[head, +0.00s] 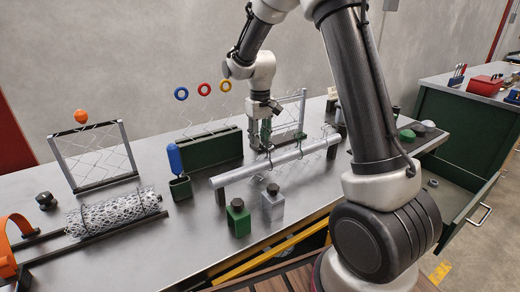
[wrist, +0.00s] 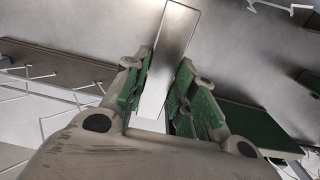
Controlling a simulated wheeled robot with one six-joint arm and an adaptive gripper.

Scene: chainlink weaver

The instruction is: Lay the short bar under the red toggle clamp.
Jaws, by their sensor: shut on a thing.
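My gripper (head: 265,143) points down over the middle of the bench, behind a long silver tube. In the wrist view, its green-padded fingers (wrist: 160,105) are shut on a flat, shiny silver bar (wrist: 172,50), which sticks out beyond the fingertips. In the head view, the bar cannot be told apart from the fingers and wires around it. I cannot pick out the red toggle clamp with certainty. A red ring (head: 226,86) stands above the green block behind, left of my gripper.
The silver tube (head: 232,178) lies across the bench front, with a green bottle (head: 238,222) and grey bottle (head: 272,206) before it. A green block (head: 215,149) and a mesh frame (head: 301,108) stand behind. A mesh roll (head: 105,214) lies left. An open drawer (head: 455,190) juts out right.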

